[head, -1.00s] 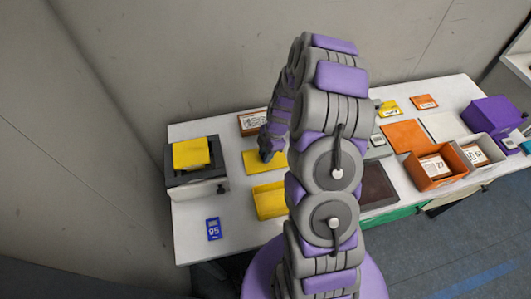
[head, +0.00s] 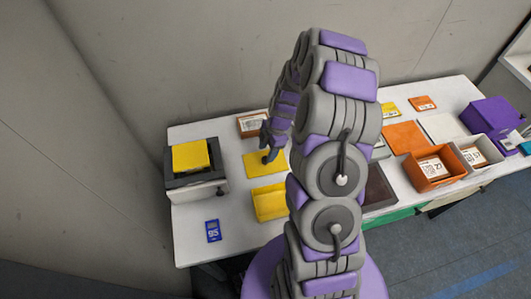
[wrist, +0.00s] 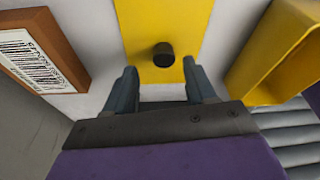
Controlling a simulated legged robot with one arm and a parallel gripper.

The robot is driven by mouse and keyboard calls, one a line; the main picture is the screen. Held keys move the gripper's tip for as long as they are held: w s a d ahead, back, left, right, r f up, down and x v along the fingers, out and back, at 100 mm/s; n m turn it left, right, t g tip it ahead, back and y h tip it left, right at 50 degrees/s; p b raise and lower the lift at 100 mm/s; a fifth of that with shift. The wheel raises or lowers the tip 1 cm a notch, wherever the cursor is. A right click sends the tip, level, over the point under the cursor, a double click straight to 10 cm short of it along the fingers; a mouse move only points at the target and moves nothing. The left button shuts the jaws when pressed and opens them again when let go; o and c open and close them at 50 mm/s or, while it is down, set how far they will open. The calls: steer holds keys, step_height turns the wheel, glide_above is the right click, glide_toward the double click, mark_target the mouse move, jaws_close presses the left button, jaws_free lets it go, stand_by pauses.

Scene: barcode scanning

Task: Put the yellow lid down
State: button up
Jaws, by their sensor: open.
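The yellow lid (head: 252,166) lies flat on the white table, and its black knob (wrist: 164,56) faces up. The lid (wrist: 160,20) also shows in the wrist view, partly cut off by the top edge. My gripper (head: 269,148) is just above the lid. In the wrist view my gripper (wrist: 160,68) has its two fingers spread wide, with nothing held. The knob lies beyond the fingertips, with clear gaps on both sides.
An open yellow box (head: 270,203) stands in front of the lid. An orange-brown box with a barcode label (head: 251,124) is behind it. A grey device with a yellow top (head: 190,156) stands left, with a blue tag (head: 213,231) before it. Bare table lies around the tag.

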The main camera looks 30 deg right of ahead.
steer(key=p+v, duration=0.1)
steer(key=v, duration=0.8)
step_height(320, 180, up, 7)
steer(key=m, duration=0.3)
glide_above(264, 169)
steer(key=s+a+r+m+g+h, duration=0.1)
steer(key=s+a+r+m, duration=0.4)
steer(key=s, duration=0.3)
steer(key=s+a+r+m+h, duration=0.1)
steer(key=s+r+m, duration=0.2)
steer(key=s, duration=0.6)
steer(key=s+a+r+m+h, duration=0.1)
steer(key=s+a+r+m, duration=0.1)
steer(key=s+r+m, duration=0.2)
steer(key=s+m, duration=0.3)
steer(key=s, duration=0.3)
steer(key=shift+r+g, duration=0.2)
steer(key=shift+g, duration=0.2)
steer(key=shift+f, duration=0.1)
